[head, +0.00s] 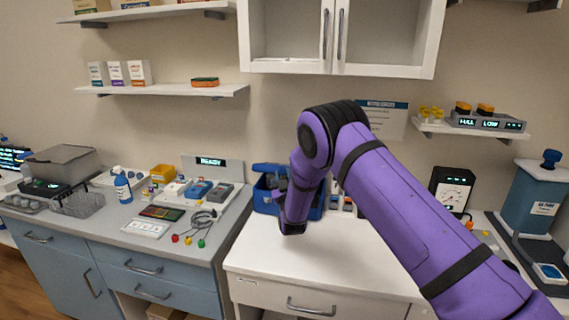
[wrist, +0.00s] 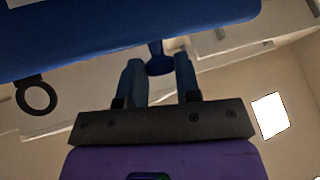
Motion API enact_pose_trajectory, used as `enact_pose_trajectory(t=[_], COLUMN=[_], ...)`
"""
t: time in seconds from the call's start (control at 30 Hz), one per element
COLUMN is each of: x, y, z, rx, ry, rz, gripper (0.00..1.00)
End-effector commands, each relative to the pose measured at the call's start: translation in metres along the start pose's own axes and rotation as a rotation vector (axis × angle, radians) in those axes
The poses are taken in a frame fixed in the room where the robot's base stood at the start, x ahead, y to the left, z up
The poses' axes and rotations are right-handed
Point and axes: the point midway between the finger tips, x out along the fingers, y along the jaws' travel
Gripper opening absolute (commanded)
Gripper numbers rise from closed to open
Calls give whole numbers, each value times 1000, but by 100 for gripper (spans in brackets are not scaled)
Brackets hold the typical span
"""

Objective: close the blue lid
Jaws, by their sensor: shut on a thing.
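The blue box (head: 263,203) stands at the back of the white counter, partly hidden behind my arm. Its blue lid (head: 270,168) shows above it, raised and tilted open. In the wrist view a broad blue surface, which looks like the lid (wrist: 120,30), fills the top. A blue knob (wrist: 158,68) sticks out from it between my two fingers. My gripper (wrist: 160,62) is shut on this knob, at the lid. In the head view the fingers are largely hidden by my wrist, beside the box.
White wall cabinets (head: 340,40) hang above the counter. Tubes and a dial instrument (head: 453,190) stand right of the box, partly behind my arm. A cable with coloured plugs (head: 200,222) lies on the left counter. The white counter's front (head: 290,258) is clear.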

Motion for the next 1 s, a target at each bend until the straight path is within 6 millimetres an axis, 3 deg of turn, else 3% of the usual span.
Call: enact_pose_trajectory(t=[0.3,0.9,0.93,1.0], x=[-20,-23,-23,-23], y=[-10,-12,-12,-12], z=[25,30,30,30], rx=[-2,-2,-2,-2], ry=[-8,-6,-6,-5], rz=[-1,1,1,1], gripper=[0,0,38,54])
